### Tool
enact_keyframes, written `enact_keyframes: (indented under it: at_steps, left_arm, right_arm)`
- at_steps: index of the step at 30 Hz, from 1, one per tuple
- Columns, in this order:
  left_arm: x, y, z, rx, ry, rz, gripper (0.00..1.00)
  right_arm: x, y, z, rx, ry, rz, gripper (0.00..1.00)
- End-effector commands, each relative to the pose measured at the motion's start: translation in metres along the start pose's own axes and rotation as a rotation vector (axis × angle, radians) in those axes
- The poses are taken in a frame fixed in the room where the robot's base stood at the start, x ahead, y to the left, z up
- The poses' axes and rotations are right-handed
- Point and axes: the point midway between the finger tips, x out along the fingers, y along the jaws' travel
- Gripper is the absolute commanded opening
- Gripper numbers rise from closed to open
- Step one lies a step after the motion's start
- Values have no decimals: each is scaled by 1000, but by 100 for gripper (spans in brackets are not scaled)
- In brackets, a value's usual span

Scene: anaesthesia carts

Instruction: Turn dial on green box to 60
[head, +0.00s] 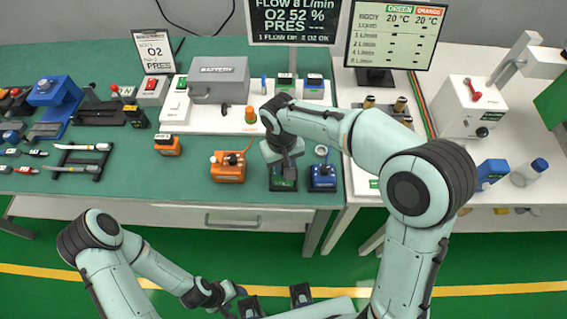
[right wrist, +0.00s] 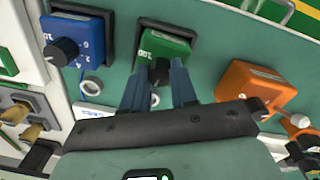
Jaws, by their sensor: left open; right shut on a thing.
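The green box (right wrist: 167,45) stands between a blue box and an orange box in the right wrist view. Its black dial (right wrist: 158,73) sits between the fingers of my right gripper (right wrist: 158,88), which is shut on it. The dial's setting cannot be read, as the gripper hides most of its face. In the head view my right gripper (head: 284,172) comes down over the green box (head: 283,185) from above and hides much of it. My left gripper (head: 275,301) is open and empty at the bottom, in front of the table and away from the boxes.
The blue box (head: 322,177) stands close on the right of the green box, and the orange box (head: 228,172) on the left. A grey battery case (head: 220,80) and monitors are behind. A tool rack (head: 80,172) is at the left.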

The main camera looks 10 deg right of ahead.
Motion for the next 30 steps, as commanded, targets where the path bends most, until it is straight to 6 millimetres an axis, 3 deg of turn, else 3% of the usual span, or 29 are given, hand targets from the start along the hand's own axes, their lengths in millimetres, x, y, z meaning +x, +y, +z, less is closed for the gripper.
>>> enact_keyframes:
  at_steps: [30]
  left_arm:
    - [1,0,0,0,0,0,61]
  right_arm:
    - [0,0,0,105,-3,1,0]
